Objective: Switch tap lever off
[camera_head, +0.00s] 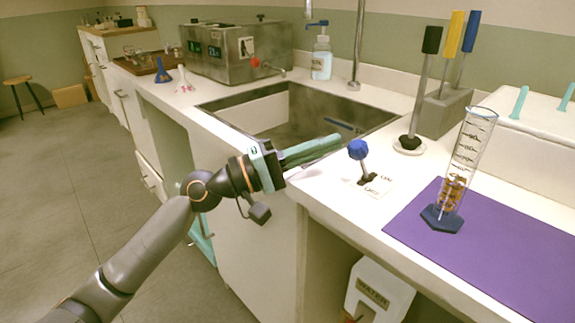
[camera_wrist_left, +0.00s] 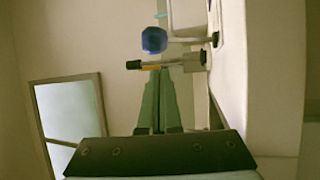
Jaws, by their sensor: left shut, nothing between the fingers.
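The tap lever (camera_head: 359,153) has a blue knob and stands on a small labelled plate (camera_head: 372,184) on the counter, right of the sink. The lever leans up and to the left in the head view. Its blue knob (camera_wrist_left: 154,39) also shows in the left wrist view, ahead of the fingertips. My left gripper (camera_head: 338,139) is shut and empty. Its green fingers point at the knob and end a little left of it, apart from it in the head view. The sink (camera_head: 222,103) lies behind the gripper. My right gripper is not in view.
A purple mat (camera_head: 480,262) with a graduated cylinder (camera_head: 459,165) lies right of the lever. A white box marked WATER (camera_head: 378,292) sits below the counter edge.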

